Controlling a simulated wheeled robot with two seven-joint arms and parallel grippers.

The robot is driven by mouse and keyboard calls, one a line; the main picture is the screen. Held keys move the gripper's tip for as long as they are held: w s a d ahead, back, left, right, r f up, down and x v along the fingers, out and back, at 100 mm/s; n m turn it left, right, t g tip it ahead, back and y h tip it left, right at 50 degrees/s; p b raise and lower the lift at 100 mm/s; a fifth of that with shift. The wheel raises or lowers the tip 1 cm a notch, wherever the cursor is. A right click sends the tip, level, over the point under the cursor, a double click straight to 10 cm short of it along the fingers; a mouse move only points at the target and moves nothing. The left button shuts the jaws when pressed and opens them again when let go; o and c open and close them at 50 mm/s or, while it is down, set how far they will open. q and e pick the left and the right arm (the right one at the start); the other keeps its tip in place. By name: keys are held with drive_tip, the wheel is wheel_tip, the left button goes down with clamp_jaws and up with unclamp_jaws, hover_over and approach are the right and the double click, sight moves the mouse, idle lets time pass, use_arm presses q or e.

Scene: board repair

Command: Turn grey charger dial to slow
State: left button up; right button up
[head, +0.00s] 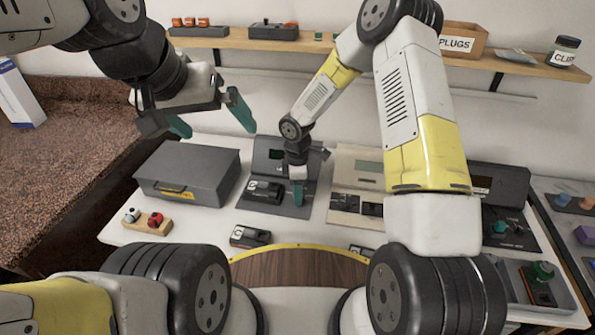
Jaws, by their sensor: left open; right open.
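A grey charger (272,145) with a small green screen stands on the white table, mid-picture. A black battery-like block (265,191) sits on its lower left part. My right gripper (298,192) points down over the right part of the charger's base. Its jaws and wrist cover that part, so the dial is hidden, and I cannot tell whether the fingers touch it. My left gripper (212,118) is open and empty, raised above and behind the grey case at the left, away from the charger.
A closed grey case (188,171) stands left of the charger. A beige charger (347,163) stands close on its right, partly behind my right arm. A loose black block (250,237) lies at the front, and a wooden holder (147,222) at front left. A shelf (330,45) runs behind.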

clamp_jaws()
drive_tip(key=shift+m, duration=0.3)
drive_tip(key=m, duration=0.5)
drive_tip(key=shift+w+m, duration=0.1)
drive_tip(key=shift+m, duration=0.2)
drive_tip(key=m, duration=0.5)
drive_tip(key=shift+m, duration=0.3)
unclamp_jaws()
idle(0.3)
